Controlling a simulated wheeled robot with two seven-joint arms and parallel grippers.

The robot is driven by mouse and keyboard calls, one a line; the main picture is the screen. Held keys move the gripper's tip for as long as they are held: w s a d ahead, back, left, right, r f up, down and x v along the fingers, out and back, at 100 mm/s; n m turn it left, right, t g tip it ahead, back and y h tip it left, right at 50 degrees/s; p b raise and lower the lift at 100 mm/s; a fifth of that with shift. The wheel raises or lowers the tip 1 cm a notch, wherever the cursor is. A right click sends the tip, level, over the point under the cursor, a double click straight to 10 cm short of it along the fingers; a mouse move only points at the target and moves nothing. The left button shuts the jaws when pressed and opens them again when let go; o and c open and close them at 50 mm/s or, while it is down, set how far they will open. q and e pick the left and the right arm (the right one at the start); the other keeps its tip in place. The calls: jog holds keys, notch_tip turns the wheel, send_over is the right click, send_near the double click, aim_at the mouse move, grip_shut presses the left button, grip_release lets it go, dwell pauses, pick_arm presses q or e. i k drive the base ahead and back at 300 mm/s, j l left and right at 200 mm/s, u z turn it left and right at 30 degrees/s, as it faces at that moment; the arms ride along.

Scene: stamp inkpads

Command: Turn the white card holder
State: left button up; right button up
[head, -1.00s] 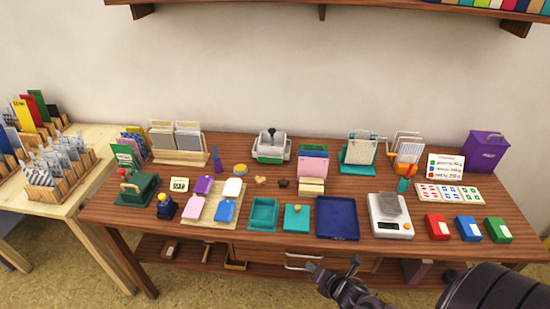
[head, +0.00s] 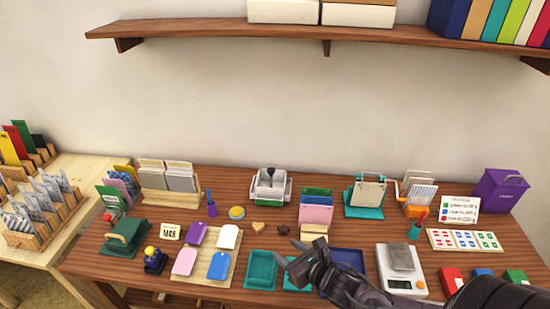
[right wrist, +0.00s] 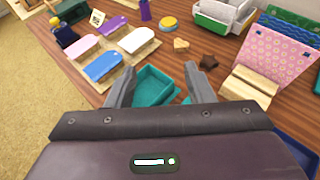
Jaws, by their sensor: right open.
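I cannot tell for certain which thing is the white card holder. A white rack with upright cards (head: 420,188) and an orange part at its base stands at the back right. Left of it, a teal stand (head: 365,207) holds a cream block of cards and has a handle at its side. My right gripper (head: 295,254) is open and empty above the teal trays at the front middle, apart from all these. It also shows in the right wrist view (right wrist: 160,78). My left gripper is out of view.
An open teal tray (right wrist: 153,86) lies below my right gripper. Pink and green cards (head: 316,208) stand behind it. A white scale (head: 402,272), a teal cup (head: 415,231) and a purple box (head: 499,190) are to the right. A shelf (head: 210,35) runs above.

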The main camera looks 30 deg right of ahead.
aim_at(271, 181)
jog(key=i+l, duration=0.8)
jog(key=i, duration=0.05)
